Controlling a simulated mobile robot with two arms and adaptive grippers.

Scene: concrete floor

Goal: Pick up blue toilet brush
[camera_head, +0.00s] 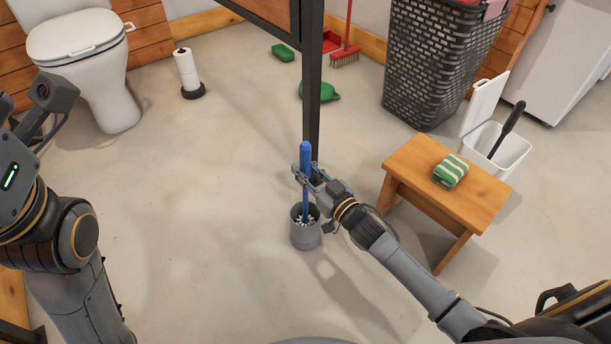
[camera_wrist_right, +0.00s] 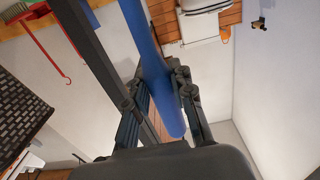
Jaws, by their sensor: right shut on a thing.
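The blue toilet brush (camera_head: 305,160) stands upright in the centre of the head view, its lower end inside a grey cylindrical holder (camera_head: 306,236) on the floor. White bristles show at the holder's mouth. My right gripper (camera_head: 307,177) is shut on the brush's blue handle, above the holder. In the right wrist view the blue handle (camera_wrist_right: 150,60) runs between the two fingers (camera_wrist_right: 160,95). My left arm comes in at the left of the head view; its fingers are not visible.
A dark metal post (camera_head: 312,75) stands just behind the brush. A toilet (camera_head: 85,50) and paper stand (camera_head: 188,72) are at back left. Floor left of the holder is clear.

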